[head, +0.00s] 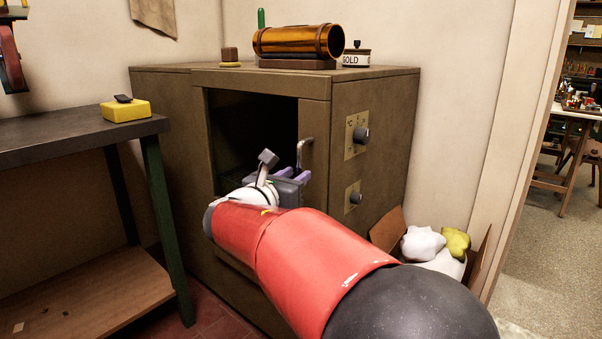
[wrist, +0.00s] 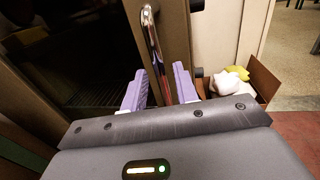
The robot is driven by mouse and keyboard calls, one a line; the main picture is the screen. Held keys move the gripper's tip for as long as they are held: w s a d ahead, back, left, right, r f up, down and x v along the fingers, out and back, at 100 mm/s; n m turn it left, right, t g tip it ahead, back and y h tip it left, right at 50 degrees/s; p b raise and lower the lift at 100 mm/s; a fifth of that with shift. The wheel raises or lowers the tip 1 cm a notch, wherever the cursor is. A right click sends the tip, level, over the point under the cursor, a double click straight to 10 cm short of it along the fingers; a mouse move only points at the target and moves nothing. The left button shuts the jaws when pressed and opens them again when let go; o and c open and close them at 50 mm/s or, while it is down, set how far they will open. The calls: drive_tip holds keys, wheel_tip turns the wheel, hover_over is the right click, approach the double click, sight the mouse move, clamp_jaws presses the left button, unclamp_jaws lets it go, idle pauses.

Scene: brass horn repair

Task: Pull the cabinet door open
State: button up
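The cabinet (head: 372,92) is a brown box-like unit with a large dark front area (head: 245,125), which also shows in the wrist view (wrist: 85,50). I cannot tell whether that area is a dark pane or an opening. A shiny metal bar handle (head: 306,142) stands upright at the right side of the front. In the wrist view the handle (wrist: 153,35) runs down between the two purple fingers of my gripper (wrist: 159,70). The fingers are apart, with a gap seen on each side of the bar. In the head view my gripper (head: 294,173) is at the handle's lower part, partly hidden by my arm.
An amber cylinder (head: 290,41) and a tin marked GOLD (head: 356,55) stand on the cabinet. Knobs (head: 361,135) project from its right side. A dark table (head: 70,138) with a yellow block (head: 125,111) is at left. A box of cloths (head: 432,250) sits on the floor at right.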

drive_tip(key=shift+x, duration=1.25)
clamp_jaws()
